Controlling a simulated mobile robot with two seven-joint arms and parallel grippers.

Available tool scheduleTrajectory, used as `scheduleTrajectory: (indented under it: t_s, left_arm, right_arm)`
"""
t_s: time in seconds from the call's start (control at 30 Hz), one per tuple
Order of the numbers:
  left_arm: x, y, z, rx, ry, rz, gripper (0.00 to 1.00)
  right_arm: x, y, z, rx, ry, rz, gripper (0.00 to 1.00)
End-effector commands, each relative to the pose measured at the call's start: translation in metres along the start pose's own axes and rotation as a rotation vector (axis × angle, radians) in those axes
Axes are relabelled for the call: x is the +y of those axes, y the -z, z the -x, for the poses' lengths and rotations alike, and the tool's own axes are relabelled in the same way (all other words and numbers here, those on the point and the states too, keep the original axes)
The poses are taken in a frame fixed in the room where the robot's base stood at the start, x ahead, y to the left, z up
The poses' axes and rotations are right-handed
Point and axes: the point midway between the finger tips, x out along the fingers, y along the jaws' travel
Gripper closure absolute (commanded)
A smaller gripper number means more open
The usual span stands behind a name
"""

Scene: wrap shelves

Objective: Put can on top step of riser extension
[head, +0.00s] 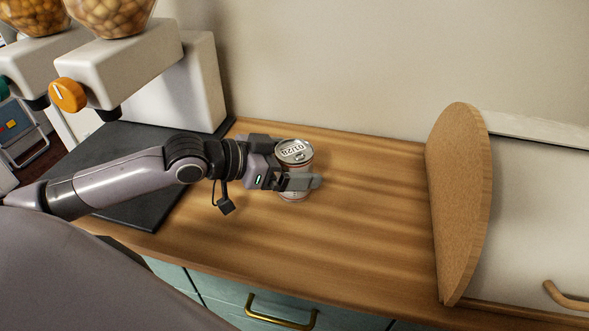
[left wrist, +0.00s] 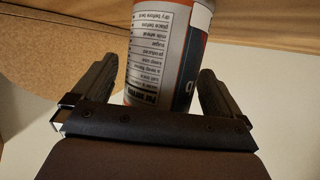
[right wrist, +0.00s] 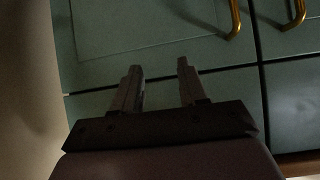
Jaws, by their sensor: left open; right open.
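A can (head: 294,153) with a silver top and printed label stands upright on the wooden counter. My left gripper (head: 300,170) is around it with one finger on each side. In the left wrist view the can (left wrist: 165,55) is between the open fingers (left wrist: 160,85), with a gap visible on the right side. My right gripper (right wrist: 160,80) is open and empty in front of the teal cabinet doors. I cannot identify a riser extension in these views.
A wooden bread box with a rounded side panel (head: 458,205) stands at the right of the counter (head: 370,215). A dispenser with an orange knob (head: 68,95) is at the left, by a dark mat (head: 150,215). The counter between can and bread box is clear.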

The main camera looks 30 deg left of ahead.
Motion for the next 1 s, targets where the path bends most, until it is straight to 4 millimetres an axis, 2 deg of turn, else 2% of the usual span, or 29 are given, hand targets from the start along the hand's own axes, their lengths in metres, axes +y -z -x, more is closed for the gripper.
scheduleTrajectory:
  t_s: [0.23,0.27,0.43,0.5,0.77,1.0]
  left_arm:
    - [0.000,0.000,-0.001,0.000,0.000,0.000,0.00]
    - [0.000,0.000,-0.001,0.000,0.000,0.000,0.06]
    - [0.000,0.000,-0.001,0.000,0.000,0.000,0.62]
    - [0.000,0.002,-0.001,0.004,0.000,-0.001,0.72]
    - [0.000,0.003,0.000,0.004,0.000,-0.001,0.72]
    - [-0.001,0.015,0.004,0.004,0.002,0.000,0.72]
  right_arm:
    - [0.000,-0.001,0.000,-0.001,-0.001,0.000,0.57]
    - [0.000,-0.001,0.000,-0.001,-0.001,0.000,0.57]
    - [0.000,0.000,0.000,0.001,-0.001,0.000,0.57]
    - [0.000,0.001,0.000,0.002,-0.001,0.000,0.57]
    - [0.001,0.004,0.002,0.007,-0.001,0.000,0.57]
    - [0.001,0.015,0.009,0.009,-0.002,0.002,0.57]
